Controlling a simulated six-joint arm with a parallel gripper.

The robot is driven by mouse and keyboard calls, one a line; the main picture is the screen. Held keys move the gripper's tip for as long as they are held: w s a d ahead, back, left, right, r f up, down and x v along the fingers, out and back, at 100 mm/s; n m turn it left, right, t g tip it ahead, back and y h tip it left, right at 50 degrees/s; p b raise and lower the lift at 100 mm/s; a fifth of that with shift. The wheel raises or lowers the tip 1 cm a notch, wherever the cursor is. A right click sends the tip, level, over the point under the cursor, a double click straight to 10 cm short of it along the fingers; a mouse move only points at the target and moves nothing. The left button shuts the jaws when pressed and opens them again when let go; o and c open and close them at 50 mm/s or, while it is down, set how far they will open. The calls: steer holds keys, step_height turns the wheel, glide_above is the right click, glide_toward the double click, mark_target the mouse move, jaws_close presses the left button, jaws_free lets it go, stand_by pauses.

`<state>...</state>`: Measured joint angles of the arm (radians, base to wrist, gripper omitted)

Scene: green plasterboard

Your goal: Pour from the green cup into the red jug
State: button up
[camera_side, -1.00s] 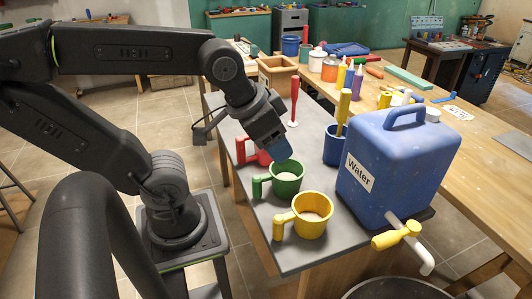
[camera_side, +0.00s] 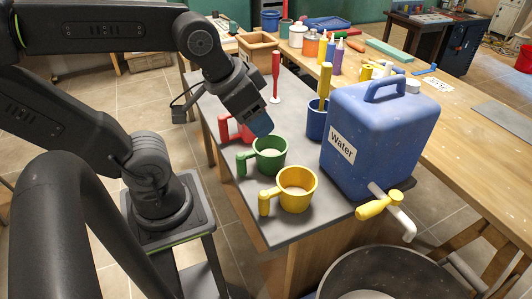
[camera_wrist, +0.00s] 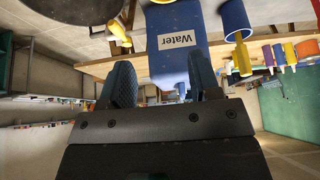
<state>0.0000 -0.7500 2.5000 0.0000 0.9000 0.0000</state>
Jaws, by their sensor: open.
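The green cup (camera_side: 269,158) stands upright on the grey bench top, its handle to the left; whatever is inside it is hard to make out. The red jug (camera_side: 226,128) stands just behind it, mostly hidden by my gripper (camera_side: 259,124). My gripper points down, just above and behind the green cup's rim. In the wrist view my gripper (camera_wrist: 162,82) shows two blue fingers spread wide with nothing between them. Neither the green cup nor the red jug can be made out in the wrist view.
A yellow cup (camera_side: 297,193) stands in front of the green cup. The blue water tank (camera_side: 378,140) with its yellow tap (camera_side: 372,209) stands to the right. A blue pot (camera_side: 316,122) and a red-handled tool (camera_side: 275,72) stand behind. A dark barrel (camera_side: 385,270) sits below the tap.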

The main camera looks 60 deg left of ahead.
stand_by(0.7)
steer(key=g, duration=0.5)
glide_above(240, 155)
step_height(240, 155, down, 12)
steer(key=shift+g, duration=0.3)
steer(key=f, duration=0.8)
steer(key=shift+a, duration=0.25)
steer(key=shift+d+f, duration=0.15)
steer(key=shift+f, duration=2.95)
steer(key=shift+c, duration=0.2)
jaws_close()
